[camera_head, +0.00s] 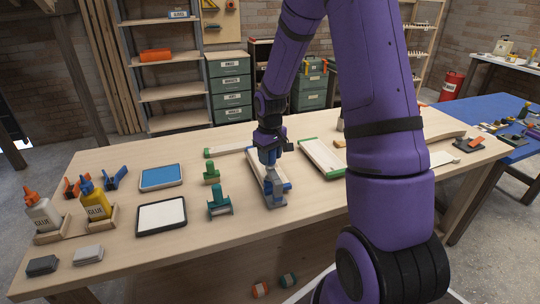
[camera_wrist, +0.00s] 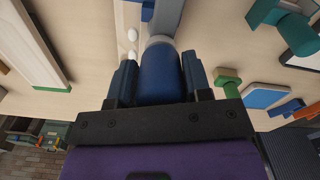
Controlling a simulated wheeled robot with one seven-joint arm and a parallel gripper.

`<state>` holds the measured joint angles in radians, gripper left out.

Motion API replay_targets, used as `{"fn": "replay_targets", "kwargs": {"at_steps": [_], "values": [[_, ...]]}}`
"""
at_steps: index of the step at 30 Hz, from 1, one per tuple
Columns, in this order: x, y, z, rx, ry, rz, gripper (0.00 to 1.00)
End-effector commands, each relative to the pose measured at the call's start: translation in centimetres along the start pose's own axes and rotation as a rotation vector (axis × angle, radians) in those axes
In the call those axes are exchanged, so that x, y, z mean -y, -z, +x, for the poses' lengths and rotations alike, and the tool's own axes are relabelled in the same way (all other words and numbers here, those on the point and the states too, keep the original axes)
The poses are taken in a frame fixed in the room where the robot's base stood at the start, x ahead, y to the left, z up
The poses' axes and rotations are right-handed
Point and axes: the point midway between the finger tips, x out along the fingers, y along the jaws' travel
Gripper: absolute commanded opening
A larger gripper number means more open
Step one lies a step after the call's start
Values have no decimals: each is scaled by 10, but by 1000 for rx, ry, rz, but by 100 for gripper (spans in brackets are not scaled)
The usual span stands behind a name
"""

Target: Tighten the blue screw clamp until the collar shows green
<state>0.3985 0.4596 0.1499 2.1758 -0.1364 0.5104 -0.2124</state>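My fingers hide part of the handle in the head view.
Green clamps (camera_head: 219,200) stand to the left, near a white tray (camera_head: 161,216) and a blue tray (camera_head: 160,176). Glue bottles (camera_head: 95,203) stand at the far left. A green-edged panel (camera_head: 321,157) lies close on the right.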

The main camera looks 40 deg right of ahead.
Motion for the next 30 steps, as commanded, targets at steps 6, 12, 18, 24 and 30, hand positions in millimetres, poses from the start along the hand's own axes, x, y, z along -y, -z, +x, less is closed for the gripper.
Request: {"fn": "replay_targets", "kwargs": {"at_steps": [6, 12, 18, 24, 30], "values": [[0, 0, 0, 0, 0, 0, 65], [0, 0, -3, -1, -1, 0, 65], [-1, 1, -27, -5, -2, -1, 65], [-1, 1, -66, -4, -3, 0, 65], [0, 0, -95, -3, -1, 0, 65]]}}
